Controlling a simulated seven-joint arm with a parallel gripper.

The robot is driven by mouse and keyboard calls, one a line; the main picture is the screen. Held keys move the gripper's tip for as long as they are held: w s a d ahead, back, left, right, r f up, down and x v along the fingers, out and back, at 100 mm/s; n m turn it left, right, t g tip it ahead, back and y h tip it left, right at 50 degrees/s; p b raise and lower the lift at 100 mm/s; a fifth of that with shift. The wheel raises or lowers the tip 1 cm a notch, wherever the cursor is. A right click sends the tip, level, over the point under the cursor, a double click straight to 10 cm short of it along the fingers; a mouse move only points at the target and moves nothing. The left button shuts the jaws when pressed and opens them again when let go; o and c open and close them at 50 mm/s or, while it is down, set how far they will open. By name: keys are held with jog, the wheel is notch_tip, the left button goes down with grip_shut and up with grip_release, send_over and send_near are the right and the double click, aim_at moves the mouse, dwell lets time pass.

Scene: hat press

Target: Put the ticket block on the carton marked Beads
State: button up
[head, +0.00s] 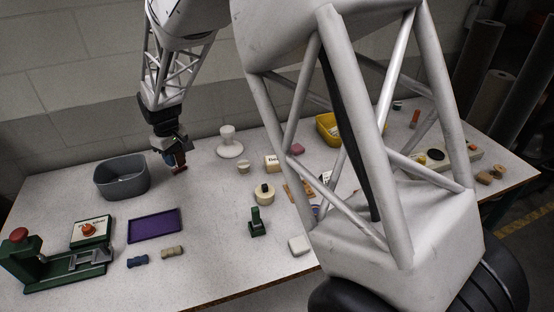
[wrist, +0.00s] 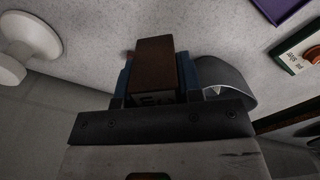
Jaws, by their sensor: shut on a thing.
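My gripper (head: 178,165) hangs over the back left of the table, right of the grey bin. It is shut on a dark reddish-brown block (wrist: 154,66), held between blue fingers; it seems to be the ticket block. The mark on its near end is too dark to read. The block also shows in the head view (head: 180,169), seemingly a little above the table. A small cream carton (head: 272,164) stands right of the gripper; its lettering may read Beads, but is too small to be sure. Another lettered carton (head: 327,177) is partly hidden behind my arm.
A grey bin (head: 122,177) stands left of the gripper. A white pedestal (head: 229,143) is between gripper and cream carton. A purple tray (head: 154,225), a green-and-white box marked Silver (head: 91,230) and a green press (head: 38,265) are nearer. Table between bin and pedestal is clear.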

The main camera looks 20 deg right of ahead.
jog(key=s+d+m, duration=0.2)
jog(key=s+d, duration=0.3)
jog(key=d, duration=0.5)
jog(key=s+d+f+m, duration=0.1)
jog(key=s+d+m, duration=0.2)
jog(key=s+d, duration=0.3)
jog(key=s+d+f+m, duration=0.1)
jog(key=s+d+m, duration=0.2)
jog(key=d, duration=1.2)
jog(key=shift+s, duration=1.25)
send_over(278, 159)
jog(key=shift+w+f, duration=0.15)
jog(key=shift+f, duration=0.65)
jog(key=shift+f, duration=1.75)
jog(key=shift+f, duration=0.15)
